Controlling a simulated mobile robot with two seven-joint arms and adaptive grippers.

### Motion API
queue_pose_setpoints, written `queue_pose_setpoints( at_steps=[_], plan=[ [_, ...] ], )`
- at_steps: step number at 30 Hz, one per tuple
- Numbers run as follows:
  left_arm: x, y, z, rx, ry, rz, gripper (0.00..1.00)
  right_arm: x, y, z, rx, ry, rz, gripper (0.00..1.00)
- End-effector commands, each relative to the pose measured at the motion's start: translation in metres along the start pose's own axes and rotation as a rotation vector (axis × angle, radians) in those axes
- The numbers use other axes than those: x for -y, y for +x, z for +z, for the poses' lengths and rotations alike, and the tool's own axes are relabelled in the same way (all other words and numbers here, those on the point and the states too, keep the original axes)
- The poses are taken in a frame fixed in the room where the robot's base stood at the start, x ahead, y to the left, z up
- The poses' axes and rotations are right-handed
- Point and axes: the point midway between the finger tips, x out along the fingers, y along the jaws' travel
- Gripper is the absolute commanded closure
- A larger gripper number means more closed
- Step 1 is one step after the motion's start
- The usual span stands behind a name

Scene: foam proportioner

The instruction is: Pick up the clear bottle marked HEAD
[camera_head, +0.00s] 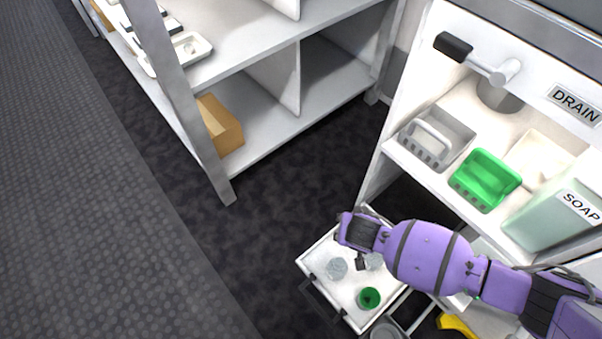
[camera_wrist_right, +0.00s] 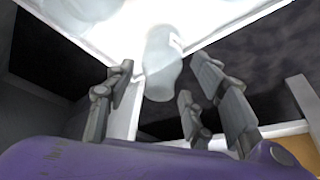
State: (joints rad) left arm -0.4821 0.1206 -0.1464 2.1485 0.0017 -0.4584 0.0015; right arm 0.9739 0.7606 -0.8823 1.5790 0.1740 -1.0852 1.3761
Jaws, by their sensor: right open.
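Two clear bottles stand in the white pull-out tray (camera_head: 318,256) low in the head view: one clear bottle (camera_head: 337,268) at the left, another clear bottle (camera_head: 373,262) partly under my right arm. No HEAD marking can be read on either, so I cannot tell which one is marked. My right gripper (camera_head: 361,264) is open over the tray, close to the bottles. In the right wrist view a pale clear bottle (camera_wrist_right: 162,68) shows between and beyond the spread fingers of the gripper (camera_wrist_right: 160,88), with no visible grip on it. My left gripper is out of view.
A green-topped item (camera_head: 369,298) stands in the same tray. Above it, a shelf holds a grey basket (camera_head: 437,137), a green basket (camera_head: 485,180) and a SOAP container (camera_head: 555,212). A white rack (camera_head: 262,118) stands at the left. Dark floor (camera_head: 270,210) between is clear.

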Motion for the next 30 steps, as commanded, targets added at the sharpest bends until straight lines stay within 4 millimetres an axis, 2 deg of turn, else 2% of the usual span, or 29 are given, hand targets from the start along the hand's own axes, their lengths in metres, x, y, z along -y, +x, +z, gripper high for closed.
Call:
queue_pose_setpoints(
  at_steps=[11,19,29,30],
  plan=[
    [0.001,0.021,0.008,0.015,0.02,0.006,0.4,0.001,0.037,0.002,0.0,-0.003,0.001,0.5],
    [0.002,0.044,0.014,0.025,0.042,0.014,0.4,0.002,0.073,0.003,-0.001,-0.002,0.001,0.5],
    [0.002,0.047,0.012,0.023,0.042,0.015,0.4,0.002,0.078,0.002,-0.002,0.0,-0.001,0.5],
    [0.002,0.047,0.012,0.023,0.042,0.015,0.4,0.002,0.078,0.002,-0.002,0.0,-0.001,0.53]
  ],
)
